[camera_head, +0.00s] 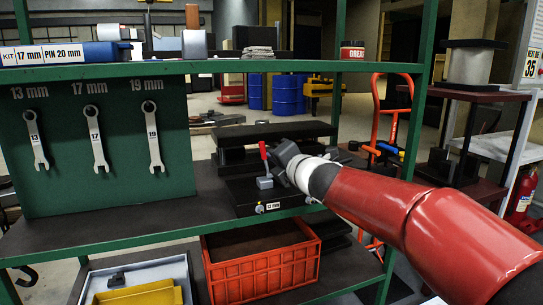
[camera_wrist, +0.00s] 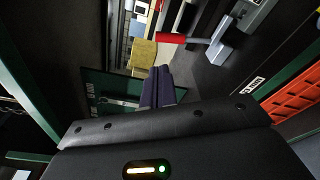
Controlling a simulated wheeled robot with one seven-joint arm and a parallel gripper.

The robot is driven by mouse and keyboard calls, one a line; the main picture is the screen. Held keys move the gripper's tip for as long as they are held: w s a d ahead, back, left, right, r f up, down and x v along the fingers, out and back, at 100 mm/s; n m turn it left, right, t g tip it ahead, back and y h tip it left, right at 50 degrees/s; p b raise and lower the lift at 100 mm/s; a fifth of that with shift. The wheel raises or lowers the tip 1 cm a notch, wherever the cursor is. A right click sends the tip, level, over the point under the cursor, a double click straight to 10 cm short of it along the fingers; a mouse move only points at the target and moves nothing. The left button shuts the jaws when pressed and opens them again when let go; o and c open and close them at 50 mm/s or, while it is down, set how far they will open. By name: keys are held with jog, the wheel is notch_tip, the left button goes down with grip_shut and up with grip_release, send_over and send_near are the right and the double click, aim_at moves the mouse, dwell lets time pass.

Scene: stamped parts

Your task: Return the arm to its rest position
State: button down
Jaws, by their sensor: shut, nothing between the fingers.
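My gripper (camera_head: 284,153) is at the end of my red and white arm, which reaches in from the right over the middle shelf (camera_head: 120,219) of the green rack. In the wrist view the two dark fingers of my gripper (camera_wrist: 158,73) lie together with nothing between them. In the head view its tips are partly hidden by its own body. A red-handled lever (camera_head: 264,155) on a grey clamp stands close to the left of my gripper; it also shows at the upper right of the wrist view (camera_wrist: 175,38). I cannot tell whether they touch.
Three wrenches (camera_head: 95,138) hang on the green board at left. The upper shelf (camera_head: 225,66) passes above my gripper and a rack post (camera_head: 405,150) stands near my arm. An orange crate (camera_head: 262,275) sits below. Black blocks (camera_head: 275,132) lie behind my gripper.

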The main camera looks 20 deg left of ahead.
jog(key=shift+s+d+f, duration=0.1)
jog(key=shift+s+d, duration=0.05)
jog(key=shift+s, duration=0.05)
jog(key=s+d+f+m+g+h, duration=0.2)
jog(key=s+d+f+m+h, duration=0.2)
jog(key=s+d+m, duration=0.7)
jog(key=s+d+f+m+g+h, duration=0.2)
jog(key=s+d+f+m+h, duration=0.2)
jog(key=s+d+f+m, duration=0.5)
jog(key=s+d+f+m+g+h, duration=0.3)
jog(key=s+d+f+m, duration=0.4)
jog(key=s+d+m, duration=0.5)
jog(key=shift+s+d+m+h, duration=0.35)
jog(key=shift+s+d, duration=0.35)
jog(key=shift+s, duration=0.5)
